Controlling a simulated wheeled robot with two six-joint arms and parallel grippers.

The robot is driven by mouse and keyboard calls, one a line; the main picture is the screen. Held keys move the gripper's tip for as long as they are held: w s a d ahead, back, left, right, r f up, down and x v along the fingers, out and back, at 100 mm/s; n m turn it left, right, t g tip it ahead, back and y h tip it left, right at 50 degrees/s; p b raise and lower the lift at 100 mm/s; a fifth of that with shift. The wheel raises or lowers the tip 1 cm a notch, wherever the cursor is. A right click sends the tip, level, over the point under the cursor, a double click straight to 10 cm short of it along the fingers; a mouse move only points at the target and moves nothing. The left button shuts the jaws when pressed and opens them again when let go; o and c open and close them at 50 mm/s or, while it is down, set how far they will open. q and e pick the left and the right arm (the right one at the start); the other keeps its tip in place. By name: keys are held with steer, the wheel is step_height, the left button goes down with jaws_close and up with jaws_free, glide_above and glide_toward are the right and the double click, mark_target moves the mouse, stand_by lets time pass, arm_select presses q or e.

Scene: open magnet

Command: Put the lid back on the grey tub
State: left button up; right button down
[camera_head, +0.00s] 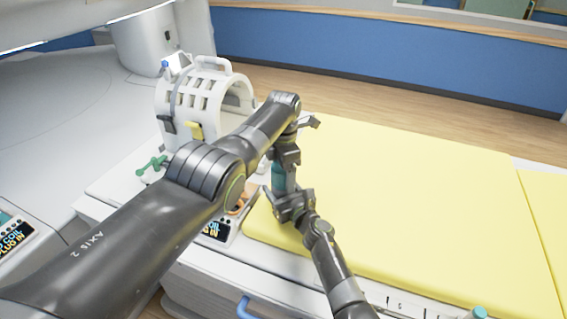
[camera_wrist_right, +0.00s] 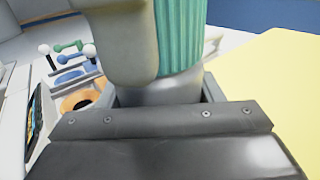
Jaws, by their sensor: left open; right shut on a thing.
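A grey container with a teal ribbed section (camera_head: 279,176), which looks like the tub, stands on the couch near the edge of the yellow pad. In the right wrist view its grey body (camera_wrist_right: 146,92) fills the space between the jaws, with the teal section (camera_wrist_right: 181,35) above. My right gripper (camera_head: 291,204) is shut on it from the near side. My left gripper (camera_head: 284,156) is open just above it; whether it touches is unclear. I cannot make out the lid separately; my left gripper and arm cover the top.
A white slotted coil (camera_head: 205,97) stands behind on the left. A green-handled piece (camera_head: 151,165) and an orange ring (camera_wrist_right: 76,101) lie near a labelled panel (camera_head: 216,231). A teal-topped item (camera_head: 479,312) is at the bottom right. The yellow pad (camera_head: 420,200) is clear.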

arm_select(q)
steer(key=shift+f, duration=0.3)
steer(key=c, duration=1)
steer(key=m, duration=1.2)
steer(key=shift+s+a+f+m, duration=0.1)
steer(key=shift+m, duration=0.3)
steer(key=o, duration=1.6)
steer(key=shift+c, duration=0.2)
steer(key=shift+n, duration=0.3)
